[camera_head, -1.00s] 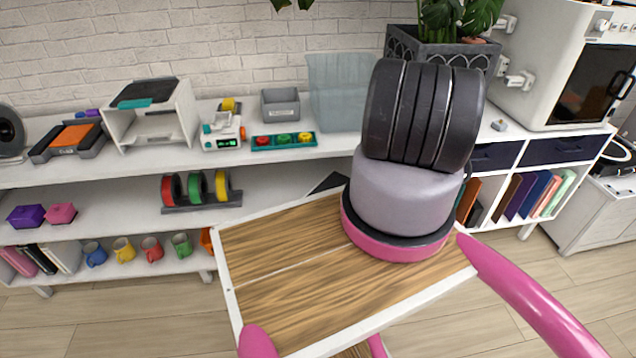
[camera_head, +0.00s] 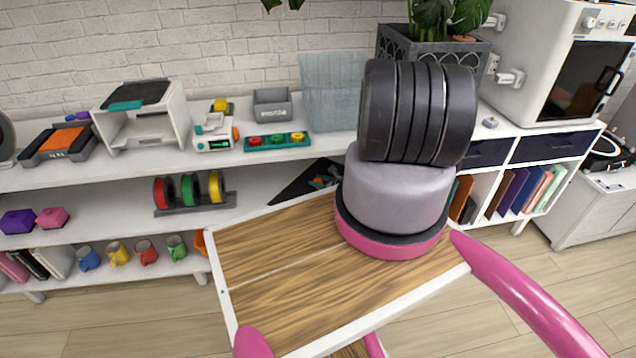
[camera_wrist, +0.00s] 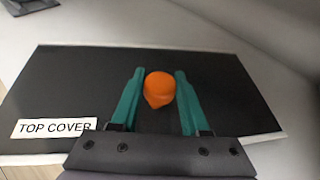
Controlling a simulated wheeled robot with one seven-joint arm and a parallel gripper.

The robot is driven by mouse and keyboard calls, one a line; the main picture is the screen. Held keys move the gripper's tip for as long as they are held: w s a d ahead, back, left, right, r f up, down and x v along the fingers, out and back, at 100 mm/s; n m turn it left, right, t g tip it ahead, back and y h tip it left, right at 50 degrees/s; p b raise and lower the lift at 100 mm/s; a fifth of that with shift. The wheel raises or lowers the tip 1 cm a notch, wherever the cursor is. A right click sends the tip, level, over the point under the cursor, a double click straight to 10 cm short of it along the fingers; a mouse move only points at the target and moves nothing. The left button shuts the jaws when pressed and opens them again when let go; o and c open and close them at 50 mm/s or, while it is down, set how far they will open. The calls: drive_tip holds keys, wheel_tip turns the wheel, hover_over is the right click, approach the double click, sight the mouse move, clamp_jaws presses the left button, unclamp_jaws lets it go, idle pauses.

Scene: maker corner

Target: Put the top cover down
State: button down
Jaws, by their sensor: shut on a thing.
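The top cover is a flat black panel (camera_wrist: 90,85) with a white "TOP COVER" label (camera_wrist: 52,128) and an orange knob (camera_wrist: 159,90), seen in the wrist view. My gripper (camera_wrist: 158,92) has teal fingers on either side of the knob and is shut on it. In the head view, part of the black cover (camera_head: 292,190) shows left of my arm, in front of the shelf unit's middle level. My gripper (camera_head: 322,181) is small there, and my arm hides the cover's right part. I cannot tell whether the cover touches a surface.
The white shelf unit (camera_head: 90,185) carries a white open-fronted machine (camera_head: 145,115), a teal tray of coloured buttons (camera_head: 277,141) and a grey bin (camera_head: 272,104) on top. Colored spools (camera_head: 190,190) stand on the middle level, left of the cover. Mugs (camera_head: 118,252) stand below.

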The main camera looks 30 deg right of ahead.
drive_tip(key=shift+c, duration=1.9)
unclamp_jaws()
drive_tip(key=shift+f, duration=0.2)
drive_tip(key=shift+s, duration=0.15)
drive_tip(key=v, duration=1.2)
drive_tip(key=shift+r, duration=0.15)
